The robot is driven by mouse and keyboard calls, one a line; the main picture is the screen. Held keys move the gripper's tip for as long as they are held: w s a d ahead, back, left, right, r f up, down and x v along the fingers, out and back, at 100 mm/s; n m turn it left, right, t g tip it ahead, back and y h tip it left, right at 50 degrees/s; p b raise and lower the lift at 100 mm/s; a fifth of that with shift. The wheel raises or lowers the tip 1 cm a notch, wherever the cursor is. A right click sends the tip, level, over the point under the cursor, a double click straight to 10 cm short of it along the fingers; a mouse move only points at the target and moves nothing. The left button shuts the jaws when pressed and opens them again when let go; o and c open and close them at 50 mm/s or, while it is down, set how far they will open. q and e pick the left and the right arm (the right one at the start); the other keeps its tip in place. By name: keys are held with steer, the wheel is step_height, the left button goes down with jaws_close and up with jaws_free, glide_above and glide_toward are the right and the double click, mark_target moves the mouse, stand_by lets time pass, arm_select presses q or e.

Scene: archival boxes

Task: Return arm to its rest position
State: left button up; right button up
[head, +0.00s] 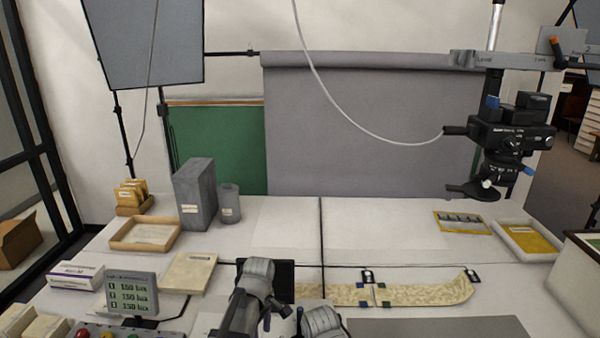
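Grey links of my arms show at the bottom centre of the head view. One link stands higher, in front of a dark panel. Another rounded link shows lower and to its right, cut off by the bottom edge. I cannot make out any gripper fingers on either arm. Whether anything is held cannot be seen.
A patterned strip (425,292) lies at centre right. A small display (131,296), a folder (189,272), a wooden tray (145,234), a grey box (195,195) and a grey cylinder (229,204) stand left. A camera (510,137) hangs right. The table's (375,225) back middle is clear.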

arm_select(q)
steer(key=s+d+m, duration=0.2)
steer(key=s+m, duration=0.5)
steer(key=m, duration=0.1)
steer(key=s+d+m, duration=0.3)
steer(key=s+m, duration=0.5)
steer(key=shift+y, duration=0.3)
